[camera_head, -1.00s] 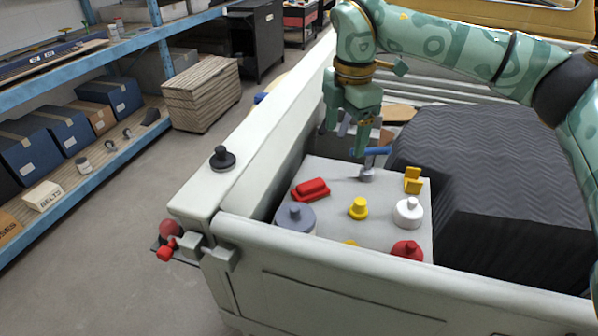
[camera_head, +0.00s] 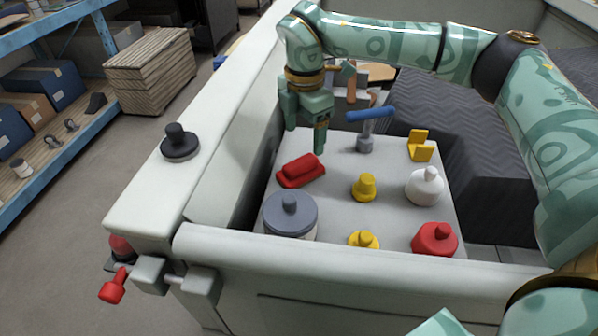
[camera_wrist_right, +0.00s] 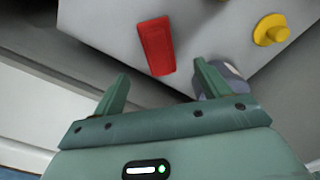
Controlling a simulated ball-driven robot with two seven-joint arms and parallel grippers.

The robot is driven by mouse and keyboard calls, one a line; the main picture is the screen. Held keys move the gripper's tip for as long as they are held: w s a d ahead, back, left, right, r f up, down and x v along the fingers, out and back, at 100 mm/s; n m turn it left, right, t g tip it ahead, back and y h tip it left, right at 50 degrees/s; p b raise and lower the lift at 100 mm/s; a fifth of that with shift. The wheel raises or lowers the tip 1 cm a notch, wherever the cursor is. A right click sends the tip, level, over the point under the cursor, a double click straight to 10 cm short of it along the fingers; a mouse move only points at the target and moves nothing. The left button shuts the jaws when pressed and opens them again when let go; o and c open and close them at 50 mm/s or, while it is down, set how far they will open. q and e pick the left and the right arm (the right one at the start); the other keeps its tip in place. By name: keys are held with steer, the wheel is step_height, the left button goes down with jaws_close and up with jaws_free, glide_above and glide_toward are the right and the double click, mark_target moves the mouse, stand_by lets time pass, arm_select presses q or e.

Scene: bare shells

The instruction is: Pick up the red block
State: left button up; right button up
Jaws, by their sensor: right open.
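The red block (camera_head: 301,171) lies near the left edge of the light grey box top (camera_head: 330,205) inside the pale truck bed. It also shows in the right wrist view (camera_wrist_right: 157,45), beyond the fingertips and roughly between their lines. My right gripper (camera_head: 305,138) is open and points down, just behind and above the red block, not touching it. Its two green fingers show apart and empty in the right wrist view (camera_wrist_right: 160,82). My left gripper is not in view.
Near the block stand a grey-lidded pot (camera_head: 290,218), yellow knobs (camera_head: 364,187), a blue-handled T-shaped piece (camera_head: 367,128), a yellow bracket (camera_head: 421,147), a white pot (camera_head: 425,188) and a red knob (camera_head: 435,240). The pale bed wall (camera_head: 215,165) rises at left.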

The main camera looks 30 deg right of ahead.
mark_target(300, 161)
steer(key=f, duration=0.4)
steer(key=shift+w+f+b, duration=0.2)
steer(key=shift+f+b, duration=0.1)
steer(key=shift+b, duration=0.05)
steer(key=shift+s+a+f, duration=0.1)
steer(key=shift+f, duration=0.3)
steer(key=f+b, duration=0.1)
steer(key=f, duration=0.3)
steer(key=shift+a+f+b, duration=0.2)
steer(key=shift+f+b, duration=0.15)
steer(key=shift+r, duration=0.15)
steer(key=c, duration=1.2)
